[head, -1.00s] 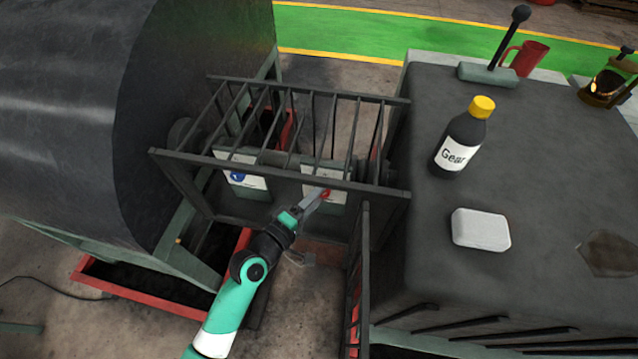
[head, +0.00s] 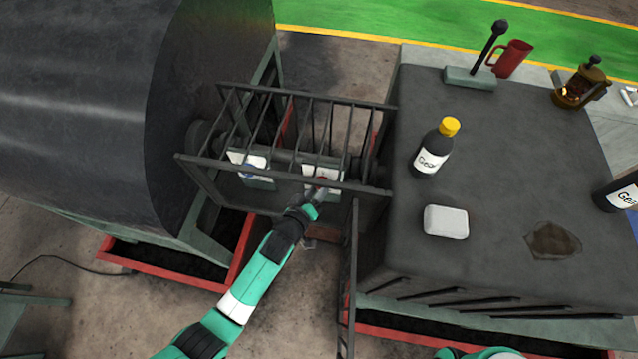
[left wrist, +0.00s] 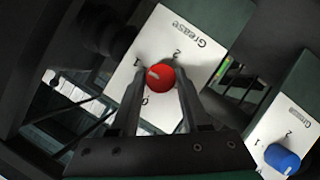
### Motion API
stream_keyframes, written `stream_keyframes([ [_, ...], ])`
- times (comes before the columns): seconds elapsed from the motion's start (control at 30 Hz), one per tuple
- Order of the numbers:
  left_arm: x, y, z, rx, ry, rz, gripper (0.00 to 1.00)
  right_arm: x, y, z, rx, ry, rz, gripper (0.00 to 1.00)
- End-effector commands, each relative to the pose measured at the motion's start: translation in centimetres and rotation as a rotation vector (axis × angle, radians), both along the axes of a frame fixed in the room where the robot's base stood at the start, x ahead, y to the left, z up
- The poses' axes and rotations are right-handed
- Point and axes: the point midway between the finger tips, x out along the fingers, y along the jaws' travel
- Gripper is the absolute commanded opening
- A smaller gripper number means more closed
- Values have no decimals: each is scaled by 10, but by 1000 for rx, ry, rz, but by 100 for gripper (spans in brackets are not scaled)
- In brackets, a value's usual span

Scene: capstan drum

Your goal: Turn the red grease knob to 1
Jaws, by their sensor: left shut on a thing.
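The red grease knob (left wrist: 160,78) sits on a white plate (left wrist: 182,32) marked Grease, with figures 0, 1 and 2 around it. Its pale mark points to the left, toward the 1. My left gripper (left wrist: 159,96) has one finger on each side of the knob and is shut on it. In the head view the red knob (head: 322,179) shows small behind the guard bars at the tip of my left gripper (head: 319,187). My right gripper is out of view.
A blue knob (left wrist: 282,158) on a second Grease plate stands beside it. The dark guard bars (head: 290,172) run close above my gripper. A large drum (head: 90,110) is at left. A bench (head: 490,200) at right holds a Gear bottle (head: 436,148) and a white block (head: 446,221).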

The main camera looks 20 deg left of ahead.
Motion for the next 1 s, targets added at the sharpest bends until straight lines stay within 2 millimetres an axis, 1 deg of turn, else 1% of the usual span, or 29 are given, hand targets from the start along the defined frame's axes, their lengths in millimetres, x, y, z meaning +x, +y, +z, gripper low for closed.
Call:
stream_keyframes([
  [0.2,1,-1,1,57,11,-1,0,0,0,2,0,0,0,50],
  [0.67,1,-1,1,71,15,-1,0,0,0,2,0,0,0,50],
  [0.7,1,-1,1,71,15,-1,50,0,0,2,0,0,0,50],
  [0.83,1,-1,1,71,15,-1,73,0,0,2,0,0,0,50],
  [0.87,1,-1,1,71,15,-1,76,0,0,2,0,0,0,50],
  [1.0,0,-1,0,72,16,0,76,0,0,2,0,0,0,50],
])
